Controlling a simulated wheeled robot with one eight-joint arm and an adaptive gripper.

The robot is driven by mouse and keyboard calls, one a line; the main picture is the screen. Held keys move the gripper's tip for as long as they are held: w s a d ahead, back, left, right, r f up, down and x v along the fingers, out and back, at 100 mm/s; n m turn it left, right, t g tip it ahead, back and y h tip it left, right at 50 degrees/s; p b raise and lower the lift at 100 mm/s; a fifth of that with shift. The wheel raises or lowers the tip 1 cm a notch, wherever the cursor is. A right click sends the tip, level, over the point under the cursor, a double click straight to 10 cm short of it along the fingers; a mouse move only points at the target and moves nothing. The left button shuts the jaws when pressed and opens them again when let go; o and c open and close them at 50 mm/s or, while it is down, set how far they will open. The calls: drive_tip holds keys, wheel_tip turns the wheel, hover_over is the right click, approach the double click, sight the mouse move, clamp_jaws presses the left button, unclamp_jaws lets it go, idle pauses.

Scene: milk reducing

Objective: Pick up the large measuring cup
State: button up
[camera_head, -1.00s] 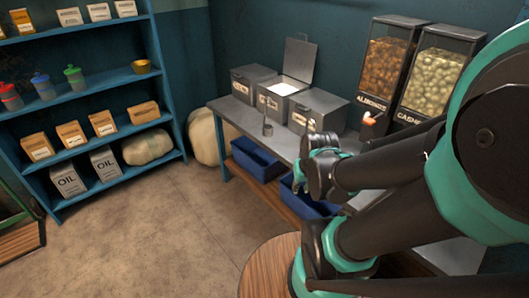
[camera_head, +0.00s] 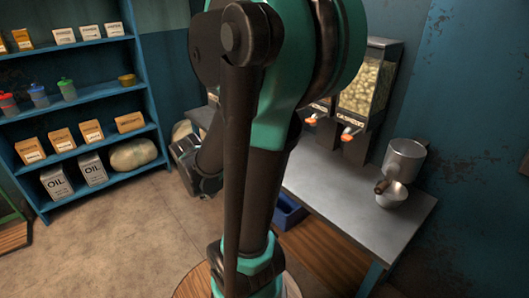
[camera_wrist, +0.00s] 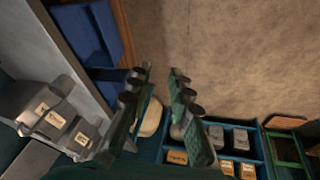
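My gripper (camera_wrist: 160,78) shows in the wrist view with its two fingers apart and nothing between them. Beyond them is bare floor. At the right end of the grey table in the head view stands a metal cup-like vessel (camera_head: 404,160). A pale metal bowl or scoop (camera_head: 393,197) with a dark handle is in front of it. I cannot tell whether either is the large measuring cup. The small upright metal cup seen earlier by the metal bins is hidden behind my arm in the head view.
Metal bins (camera_wrist: 40,105) stand at the left in the wrist view, with a blue crate (camera_wrist: 92,30) above them. Nut dispensers (camera_head: 366,82) stand at the table's back. The table middle (camera_head: 335,190) is clear. A blue shelf (camera_head: 85,87) is at the left.

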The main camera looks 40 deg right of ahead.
drive_tip(key=w+d+r+m+g+h, duration=0.1)
drive_tip(key=w+d+m+g+h, duration=0.2)
drive_tip(key=w+d+m+h, duration=0.65)
drive_tip(key=w+d+r+m+g+h, duration=0.25)
drive_tip(key=w+d+m+h, duration=0.35)
drive_tip(key=w+d, duration=0.7)
drive_tip(key=shift+m+y, duration=0.25)
drive_tip(key=shift+m, duration=0.5)
drive_tip(key=d, duration=1)
drive_tip(key=d+f, duration=0.1)
drive_tip(key=d, duration=0.4)
drive_tip(key=shift+w+d, duration=0.2)
clamp_jaws()
